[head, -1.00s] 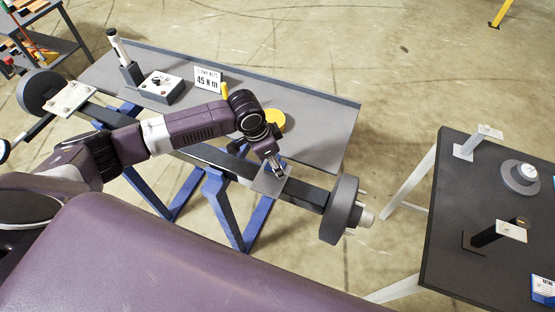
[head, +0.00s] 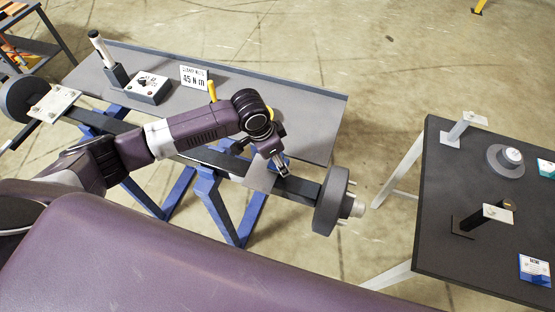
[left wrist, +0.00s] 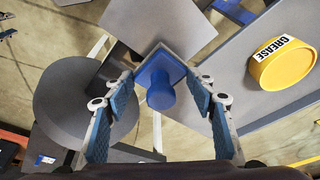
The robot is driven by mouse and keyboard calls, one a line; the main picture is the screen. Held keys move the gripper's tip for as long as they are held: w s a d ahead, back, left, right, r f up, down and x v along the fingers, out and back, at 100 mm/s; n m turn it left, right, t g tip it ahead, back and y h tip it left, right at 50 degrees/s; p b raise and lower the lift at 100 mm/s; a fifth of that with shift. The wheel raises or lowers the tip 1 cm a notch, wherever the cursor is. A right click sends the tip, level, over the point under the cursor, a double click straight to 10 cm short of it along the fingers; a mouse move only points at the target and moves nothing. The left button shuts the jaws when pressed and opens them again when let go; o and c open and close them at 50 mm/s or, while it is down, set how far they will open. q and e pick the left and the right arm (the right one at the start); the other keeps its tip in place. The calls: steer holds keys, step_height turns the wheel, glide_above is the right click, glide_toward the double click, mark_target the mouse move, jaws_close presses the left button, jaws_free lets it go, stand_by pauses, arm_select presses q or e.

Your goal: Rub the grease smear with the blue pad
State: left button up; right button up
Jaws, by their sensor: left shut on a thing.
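My left gripper (head: 282,168) is over the axle beam, at the right edge of a grey plate (head: 261,176) near the beam's right end. In the left wrist view my left gripper (left wrist: 162,95) is shut on the blue pad (left wrist: 160,78), a square base with a round knob between the fingers. Grey plate surface (left wrist: 140,25) shows beyond the pad; whether the pad touches it I cannot tell. I cannot make out the grease smear. My right gripper is not in view.
A yellow grease tub (left wrist: 283,65) stands on the grey bench (head: 315,115), partly behind my arm in the head view. A round drum (head: 332,200) ends the beam. A dark table (head: 455,235) with brackets stands at right, with open floor between.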

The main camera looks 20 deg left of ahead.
arm_select(q)
steer(key=shift+r, duration=2.65)
steer(key=shift+r, duration=1.5)
